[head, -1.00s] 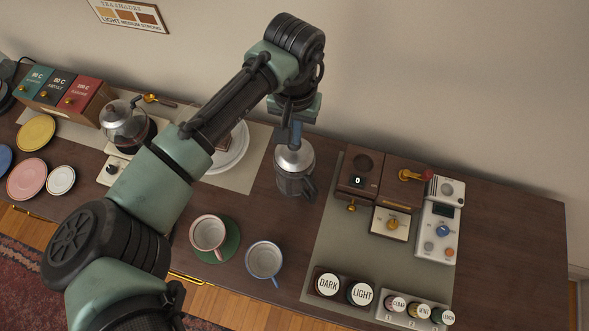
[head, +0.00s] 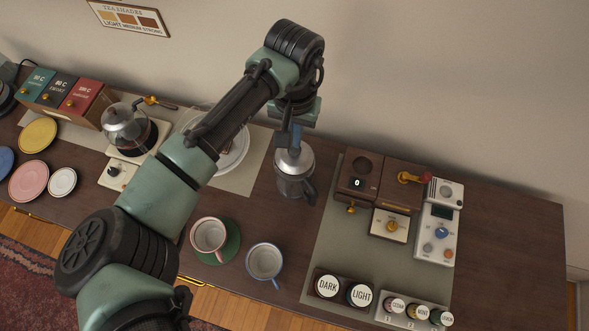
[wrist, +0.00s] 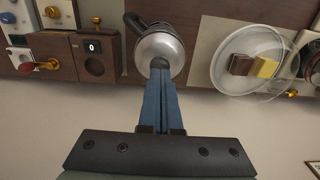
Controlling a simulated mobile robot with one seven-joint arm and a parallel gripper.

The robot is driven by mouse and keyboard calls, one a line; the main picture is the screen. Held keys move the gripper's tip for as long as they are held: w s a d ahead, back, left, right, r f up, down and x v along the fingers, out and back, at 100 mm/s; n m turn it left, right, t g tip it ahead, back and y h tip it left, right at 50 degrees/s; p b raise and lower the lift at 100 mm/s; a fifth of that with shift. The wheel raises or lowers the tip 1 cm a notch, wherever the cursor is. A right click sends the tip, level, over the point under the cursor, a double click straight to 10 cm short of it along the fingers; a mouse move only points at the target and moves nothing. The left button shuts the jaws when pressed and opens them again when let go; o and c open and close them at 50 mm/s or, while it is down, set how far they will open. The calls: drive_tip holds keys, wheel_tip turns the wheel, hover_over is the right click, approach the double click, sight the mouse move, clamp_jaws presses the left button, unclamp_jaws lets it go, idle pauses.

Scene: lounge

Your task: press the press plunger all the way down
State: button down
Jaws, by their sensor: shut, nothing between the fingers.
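The press (head: 294,178) is a grey metal pot with a silver domed lid and a dark handle. It stands upright on the dark wooden counter, left of the grey mat. My gripper (head: 295,143) points down over the lid, its blue fingers together with nothing between them. In the wrist view the press lid (wrist: 158,52) sits at the fingertips (wrist: 159,64), which overlap its centre. The plunger knob is hidden behind the fingers, and I cannot tell whether they touch it.
A pink-rimmed cup (head: 208,236) on a green saucer and a blue-rimmed cup (head: 265,262) stand in front of the press. Brown boxes (head: 361,176) and a white device (head: 440,225) stand to the right. A glass kettle (head: 126,127) and coloured plates are at left.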

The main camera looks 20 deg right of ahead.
drive_tip(key=shift+r+p, duration=2.05)
drive_tip(key=shift+r, duration=0.3)
drive_tip(key=shift+f, duration=0.1)
